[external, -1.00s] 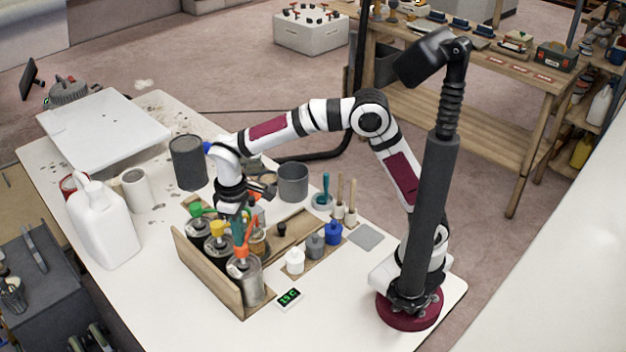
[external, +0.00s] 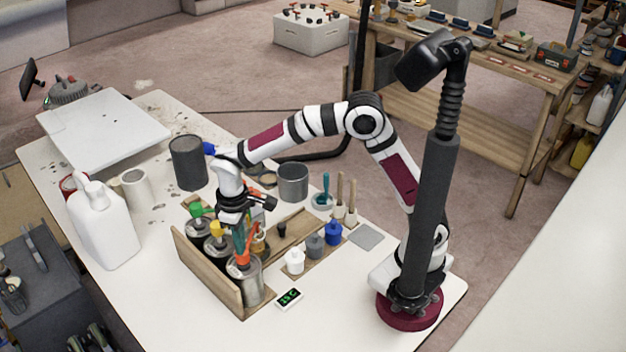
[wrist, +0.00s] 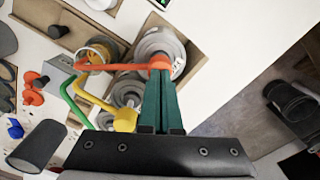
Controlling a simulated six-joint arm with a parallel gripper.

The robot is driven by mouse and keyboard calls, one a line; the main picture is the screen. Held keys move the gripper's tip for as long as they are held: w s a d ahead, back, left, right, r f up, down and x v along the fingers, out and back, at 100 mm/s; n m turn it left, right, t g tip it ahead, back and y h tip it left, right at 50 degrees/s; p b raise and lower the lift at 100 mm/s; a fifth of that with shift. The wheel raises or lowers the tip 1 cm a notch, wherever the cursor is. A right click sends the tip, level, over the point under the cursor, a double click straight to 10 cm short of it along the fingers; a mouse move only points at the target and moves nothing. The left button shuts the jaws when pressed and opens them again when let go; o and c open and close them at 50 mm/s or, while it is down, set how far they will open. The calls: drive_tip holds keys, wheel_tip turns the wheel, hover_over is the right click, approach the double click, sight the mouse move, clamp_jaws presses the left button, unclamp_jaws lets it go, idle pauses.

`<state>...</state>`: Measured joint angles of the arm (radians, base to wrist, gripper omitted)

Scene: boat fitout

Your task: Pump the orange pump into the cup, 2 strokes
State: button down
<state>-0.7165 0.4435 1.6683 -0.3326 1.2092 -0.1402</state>
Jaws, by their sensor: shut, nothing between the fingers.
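The orange pump (external: 243,259) tops the nearest metal can (external: 248,283) in the wooden rack. Its head (wrist: 159,61) and long orange spout (wrist: 110,67) show in the wrist view, with the spout reaching left over the cup (wrist: 98,53). The cup also shows partly in the external view (external: 259,243), behind the pump. My gripper (wrist: 160,75) is shut and empty, its teal fingers together. Its fingertips are right at the orange pump head; whether they touch it I cannot tell. In the external view my gripper (external: 241,250) points down over the pump.
The yellow pump (external: 217,228) and green pump (external: 196,209) stand behind the orange one in the same rack. White, grey and blue small bottles (external: 315,246) stand to the right. A small green-lit display (external: 289,298) lies in front. The white table's front right is clear.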

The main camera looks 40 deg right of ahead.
drive_tip(key=shift+r, duration=2)
drive_tip(key=shift+r, duration=0.1)
drive_tip(key=shift+r, duration=1.4)
drive_tip(key=s+d+r+m+y, duration=0.1)
drive_tip(key=s+d+m, duration=0.3)
drive_tip(key=d, duration=0.5)
drive_tip(key=s+d+r+m, duration=0.1)
drive_tip(key=s+d+m, duration=0.3)
drive_tip(key=d, duration=0.6)
drive_tip(key=s+d+f+m, duration=0.1)
drive_tip(key=s+d+f, duration=0.1)
drive_tip(key=s, duration=0.3)
drive_tip(key=s+d+f+m, duration=0.2)
drive_tip(key=s, duration=0.3)
drive_tip(key=shift+d+f+m+y, duration=0.3)
drive_tip(key=shift+f+y, duration=0.05)
drive_tip(key=shift+y, duration=0.05)
